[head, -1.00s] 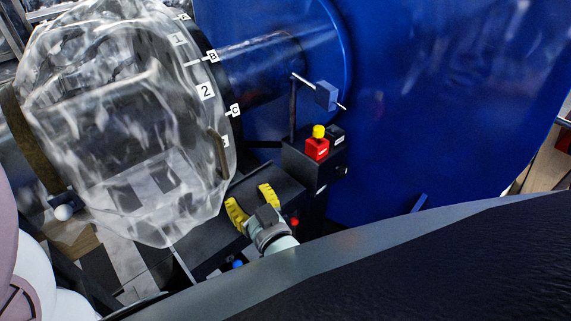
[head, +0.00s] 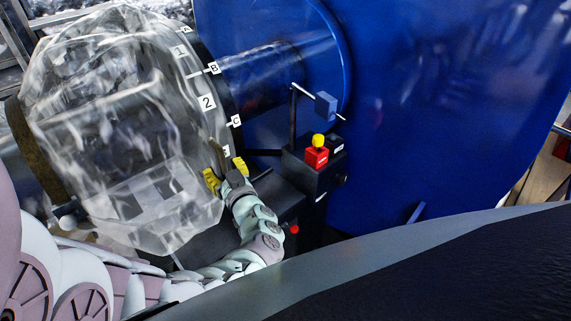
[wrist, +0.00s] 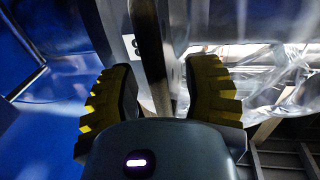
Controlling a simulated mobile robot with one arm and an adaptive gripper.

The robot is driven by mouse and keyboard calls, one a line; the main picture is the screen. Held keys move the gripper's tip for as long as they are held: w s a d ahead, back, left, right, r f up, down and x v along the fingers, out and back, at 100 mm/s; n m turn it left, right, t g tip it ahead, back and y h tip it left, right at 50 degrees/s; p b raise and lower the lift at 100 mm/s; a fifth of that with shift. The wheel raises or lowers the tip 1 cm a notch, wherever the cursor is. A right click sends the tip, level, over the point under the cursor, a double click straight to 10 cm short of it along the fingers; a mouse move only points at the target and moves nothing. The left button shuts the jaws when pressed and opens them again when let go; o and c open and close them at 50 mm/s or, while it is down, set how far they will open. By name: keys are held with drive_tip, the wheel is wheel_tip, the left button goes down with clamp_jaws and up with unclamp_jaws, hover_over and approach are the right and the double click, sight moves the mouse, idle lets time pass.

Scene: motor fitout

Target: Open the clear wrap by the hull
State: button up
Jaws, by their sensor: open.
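The clear wrap (head: 110,120) is a crumpled transparent sheet around the cylindrical motor at the left of the head view, closed around it as far as I can see. It also shows at the right of the wrist view (wrist: 285,90). The blue hull (head: 440,90) fills the right of the head view and the left edge of the wrist view (wrist: 40,130). My gripper (head: 226,172), with yellow ribbed fingers, is open at the wrap's lower right edge. In the wrist view a dark brownish strip (wrist: 152,60) stands between the open fingers (wrist: 158,95); I cannot tell whether they touch it.
A black ring with white labels (head: 207,102) borders the wrap on the hull side. A dark box with a red block and yellow knob (head: 317,155) stands right of my gripper. A thin post with a blue block (head: 326,105) rises behind it.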

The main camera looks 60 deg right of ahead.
idle(0.3)
clamp_jaws()
idle(0.4)
